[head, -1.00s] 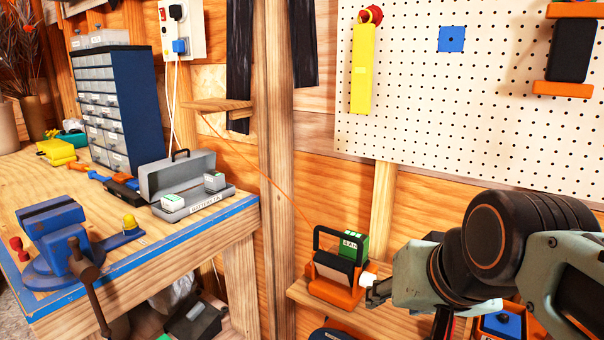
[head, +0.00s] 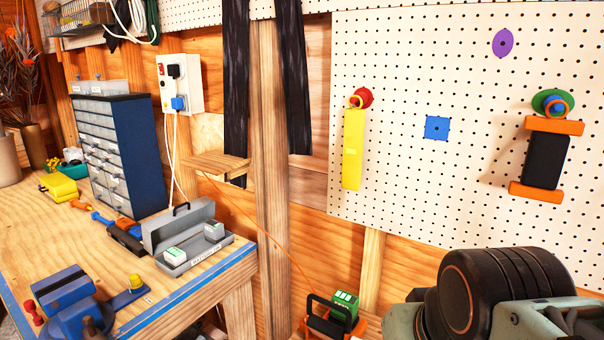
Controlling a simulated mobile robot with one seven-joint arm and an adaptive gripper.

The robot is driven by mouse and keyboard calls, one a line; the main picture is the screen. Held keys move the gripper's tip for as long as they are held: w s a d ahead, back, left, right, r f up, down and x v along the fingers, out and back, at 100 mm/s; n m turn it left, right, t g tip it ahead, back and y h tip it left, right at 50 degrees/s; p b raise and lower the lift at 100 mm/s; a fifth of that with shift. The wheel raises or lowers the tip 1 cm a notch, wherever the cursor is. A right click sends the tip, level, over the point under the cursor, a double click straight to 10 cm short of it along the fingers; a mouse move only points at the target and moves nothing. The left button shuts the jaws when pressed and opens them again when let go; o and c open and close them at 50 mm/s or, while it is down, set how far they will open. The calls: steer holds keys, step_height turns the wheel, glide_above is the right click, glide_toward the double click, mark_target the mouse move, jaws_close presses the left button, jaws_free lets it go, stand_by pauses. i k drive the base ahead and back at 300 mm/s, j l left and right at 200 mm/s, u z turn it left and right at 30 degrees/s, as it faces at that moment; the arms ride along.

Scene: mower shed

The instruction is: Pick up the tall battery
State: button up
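A green-topped block (head: 345,303) with white marks, which looks like a battery, sits in or against an orange holder with a black handle (head: 323,312) at the bottom edge. Its lower part is cut off. Two smaller white blocks with green show at the grey metal box: one (head: 175,255) at the left, one (head: 213,230) at the right. I cannot tell for sure which is the tall battery. My arm enters at the lower right; my gripper is below the frame, so its fingers and any contact are hidden.
The workbench (head: 105,245) at left carries a blue vise (head: 68,300), a drawer cabinet (head: 122,150) and the open grey box (head: 185,232). A pegboard (head: 400,100) holds a yellow bar (head: 353,148) and a black block (head: 545,160) in orange brackets. A wooden post (head: 271,170) stands between.

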mark_target(350, 301)
steer(key=i+j+z, duration=0.15)
steer(key=j+z, duration=0.2)
steer(key=i+j+z, duration=0.1)
steer(key=j+z, duration=0.15)
steer(key=z, duration=0.15)
steer(key=k+j+z, duration=0.1)
steer(key=j, duration=0.2)
steer(key=k+j, duration=0.1)
steer(key=j, duration=0.2)
steer(key=i+l+z, duration=0.2)
steer(key=i+l, duration=0.05)
